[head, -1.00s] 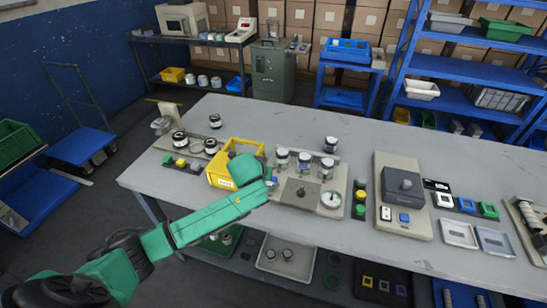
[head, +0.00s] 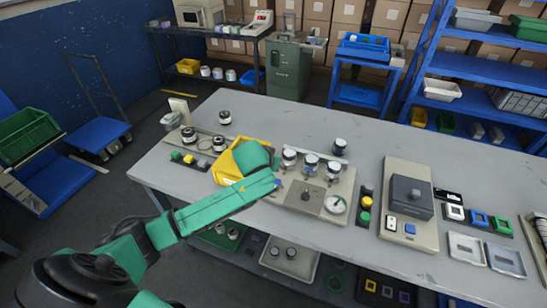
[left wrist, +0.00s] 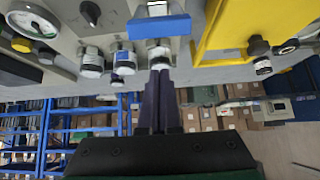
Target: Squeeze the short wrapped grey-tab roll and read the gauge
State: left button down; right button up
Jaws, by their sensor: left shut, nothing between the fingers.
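Several dark-and-white rolls stand on the bench; three are in a row on the beige test fixture, one of them a roll (head: 311,161). The tabs are too small to tell which is the short wrapped grey-tab roll. The round white gauge (head: 336,204) sits at the fixture's front right; its reading is not legible. In the left wrist view the gauge (left wrist: 32,21) shows at upper left. My left gripper (left wrist: 159,72) is shut and empty, its tips close to a roll (left wrist: 159,50) below a blue block (left wrist: 158,27); contact is unclear. My arm hides it in the head view.
A yellow bin (head: 226,166) is beside my left arm. More rolls (head: 189,135) stand at the bench's left. A dark block on a beige base (head: 407,197) and small trays (head: 466,247) are to the right.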

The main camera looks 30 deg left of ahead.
pick_arm(q)
jog(key=v, duration=0.8)
jog(key=shift+s+a+f+b, duration=0.3)
jog(key=shift+a+f+b, duration=0.05)
pick_arm(e)
jog(key=shift+s+a+f, duration=0.2)
jog(key=shift+s+f, duration=0.25)
jog(key=shift+s, duration=0.1)
